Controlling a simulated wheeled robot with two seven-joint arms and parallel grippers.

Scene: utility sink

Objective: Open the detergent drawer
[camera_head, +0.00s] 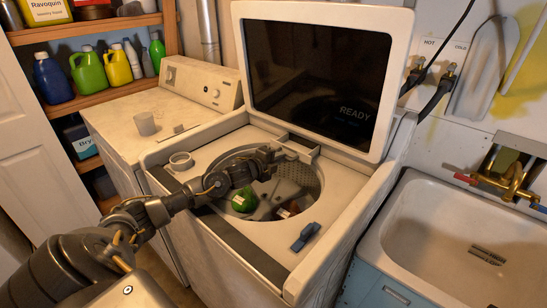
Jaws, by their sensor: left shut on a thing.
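The washer (330,215) stands in the middle with its lid (318,70) raised. A grey piece that looks like the detergent drawer (298,147) sits at the back edge of the washer's round opening. My left gripper (270,157) reaches over the opening from the left and is shut at the drawer's left front side. The fingers are small and dark here, so the exact grip is hard to see. How far the drawer stands out is unclear. My right gripper is not in view.
A green item (243,200) and other things lie inside the drum. A blue object (305,237) lies on the washer's front rim and a white cap-like ring (181,161) at its left. A sink (455,235) stands right; shelves with bottles (90,70) stand back left.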

